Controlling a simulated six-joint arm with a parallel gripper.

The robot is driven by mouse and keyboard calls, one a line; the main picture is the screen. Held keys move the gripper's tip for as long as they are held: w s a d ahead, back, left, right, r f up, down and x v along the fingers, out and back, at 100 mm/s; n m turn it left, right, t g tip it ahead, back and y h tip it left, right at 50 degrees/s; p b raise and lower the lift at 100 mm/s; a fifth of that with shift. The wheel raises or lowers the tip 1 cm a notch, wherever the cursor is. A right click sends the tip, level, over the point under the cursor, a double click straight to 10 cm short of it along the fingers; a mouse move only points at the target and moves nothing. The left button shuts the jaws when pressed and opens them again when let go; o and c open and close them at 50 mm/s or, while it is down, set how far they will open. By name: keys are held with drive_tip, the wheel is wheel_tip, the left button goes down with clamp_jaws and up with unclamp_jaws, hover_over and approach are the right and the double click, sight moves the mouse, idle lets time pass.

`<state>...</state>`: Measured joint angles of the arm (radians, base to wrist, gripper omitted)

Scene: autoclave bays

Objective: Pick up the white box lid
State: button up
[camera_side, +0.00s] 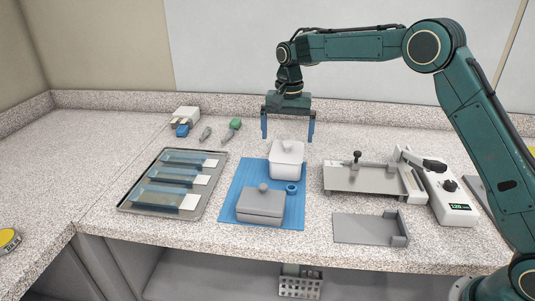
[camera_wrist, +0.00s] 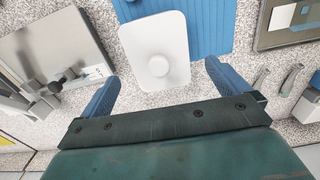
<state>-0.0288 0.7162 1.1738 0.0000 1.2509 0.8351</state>
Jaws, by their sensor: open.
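The white box (camera_side: 286,166) stands at the back edge of the blue mat (camera_side: 236,200). Its white lid (camera_side: 288,147) is on top, with a round knob in the middle. In the wrist view the white lid (camera_wrist: 146,40) lies ahead of my fingers, its knob nearest the gap between them. My gripper (camera_side: 288,138) is open and empty, pointing down above and around the back of the white box. In the wrist view the blue fingers of my gripper (camera_wrist: 160,85) are wide apart, and I see no contact with the lid.
A grey lidded box (camera_side: 260,207) and a blue ring (camera_side: 292,188) are on the mat in front. A metal tray (camera_side: 134,201) with several pouches lies left. A sealer-like device (camera_side: 446,195) and a grey plate (camera_side: 364,229) are right. Small tools (camera_side: 231,130) lie at the back left.

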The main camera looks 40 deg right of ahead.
sight(288, 142)
drive_tip(key=shift+f, duration=2.05)
drive_tip(key=c, duration=0.9)
drive_tip(key=shift+r, duration=0.2)
wheel_tip(288, 142, up, 20)
drive_tip(key=shift+f, duration=0.15)
drive_tip(key=shift+s+f, duration=0.1)
